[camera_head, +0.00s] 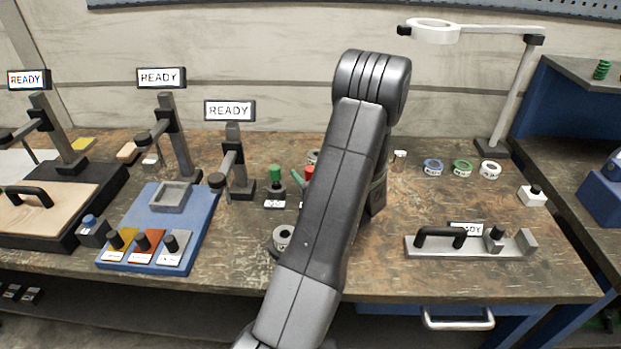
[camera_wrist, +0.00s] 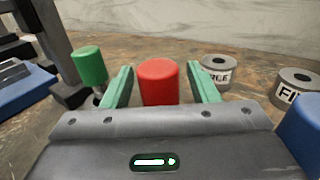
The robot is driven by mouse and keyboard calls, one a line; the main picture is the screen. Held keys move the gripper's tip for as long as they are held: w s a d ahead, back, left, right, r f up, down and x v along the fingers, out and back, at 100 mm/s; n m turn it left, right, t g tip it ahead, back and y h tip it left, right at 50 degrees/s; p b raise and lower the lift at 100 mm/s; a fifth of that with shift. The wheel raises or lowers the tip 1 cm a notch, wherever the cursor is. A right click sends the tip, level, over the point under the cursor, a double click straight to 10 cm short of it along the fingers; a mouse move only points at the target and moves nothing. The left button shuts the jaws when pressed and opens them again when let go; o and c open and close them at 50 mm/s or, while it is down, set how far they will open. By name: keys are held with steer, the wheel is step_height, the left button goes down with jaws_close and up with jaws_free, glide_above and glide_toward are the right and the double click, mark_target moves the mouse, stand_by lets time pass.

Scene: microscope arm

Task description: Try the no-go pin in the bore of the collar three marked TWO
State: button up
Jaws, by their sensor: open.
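A red-topped pin (camera_wrist: 158,82), seemingly the no-go pin, stands between the green fingers of my gripper (camera_wrist: 161,86) in the wrist view. The fingers are open, with a gap on each side of the red handle. The red handle shows partly beside my arm in the head view (camera_head: 308,174). A green-handled pin (camera_wrist: 89,66) stands to the left, also in the head view (camera_head: 275,174). Grey collars with partly readable labels stand to the right, one ending in "RLE" (camera_wrist: 218,72), one starting "FI" (camera_wrist: 297,84). I cannot read a TWO label anywhere.
A grey ring (camera_head: 283,236) sits near the bench front, partly behind my arm. Blue (camera_head: 433,167), green (camera_head: 462,168) and white (camera_head: 490,170) rings stand at right. A handled fixture (camera_head: 470,245) lies front right. Stands with READY signs (camera_head: 229,110) are at left.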

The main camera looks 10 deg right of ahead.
jaws_close()
steer(key=shift+r, duration=0.15)
